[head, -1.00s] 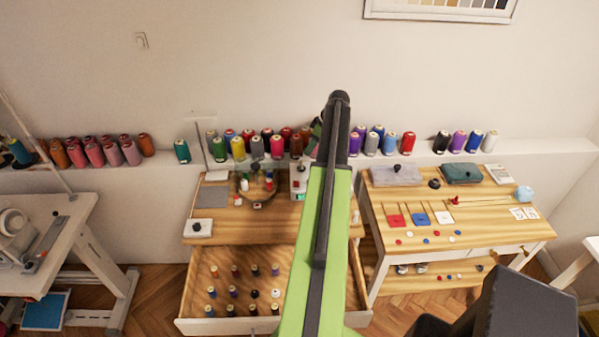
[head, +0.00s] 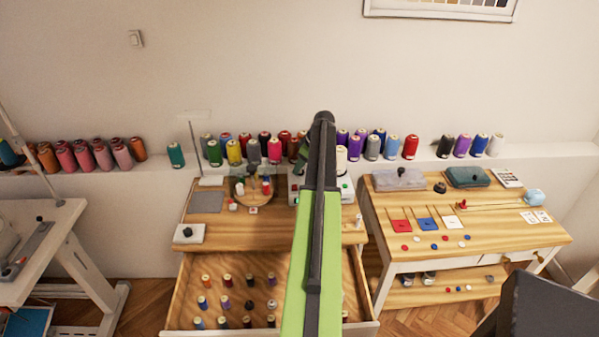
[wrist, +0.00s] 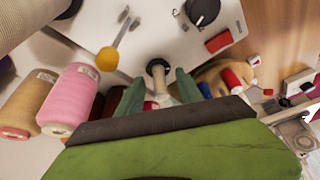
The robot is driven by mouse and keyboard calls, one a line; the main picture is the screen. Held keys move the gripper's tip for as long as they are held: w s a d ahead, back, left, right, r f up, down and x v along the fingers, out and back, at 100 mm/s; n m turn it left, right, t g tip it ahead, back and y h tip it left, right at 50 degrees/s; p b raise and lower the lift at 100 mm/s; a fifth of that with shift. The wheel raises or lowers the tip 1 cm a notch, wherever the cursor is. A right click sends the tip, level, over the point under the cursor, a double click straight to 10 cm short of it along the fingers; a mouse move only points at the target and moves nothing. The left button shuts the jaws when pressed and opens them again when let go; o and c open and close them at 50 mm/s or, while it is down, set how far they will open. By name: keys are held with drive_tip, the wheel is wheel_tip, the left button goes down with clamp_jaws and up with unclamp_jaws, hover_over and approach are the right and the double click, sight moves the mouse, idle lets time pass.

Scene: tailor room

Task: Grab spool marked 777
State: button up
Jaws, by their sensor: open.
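No number 777 is legible on any spool, so I cannot tell which one bears it. Large thread spools stand along the wall ledge, among them a pink spool (head: 275,151) and a yellow one (head: 234,152). Smaller spools stand in the open drawer (head: 175,300). In the wrist view, a pink spool (wrist: 70,98) and a tan spool (wrist: 28,104) with small unreadable labels are at left, outside the jaws. My gripper (wrist: 160,88) is open, its green fingers either side of a white, dark-topped part (wrist: 158,70). In the head view my arm mostly hides it.
The wooden desk (head: 265,225) above the drawer holds a round stand (head: 240,190) with small spools. A second table (head: 390,230) at right carries cloths, coloured squares and buttons. A white machine table (head: 50,225) is at left. Some wooden floor shows between the furniture.

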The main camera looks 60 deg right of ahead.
clamp_jaws()
drive_tip(key=shift+r, duration=0.1)
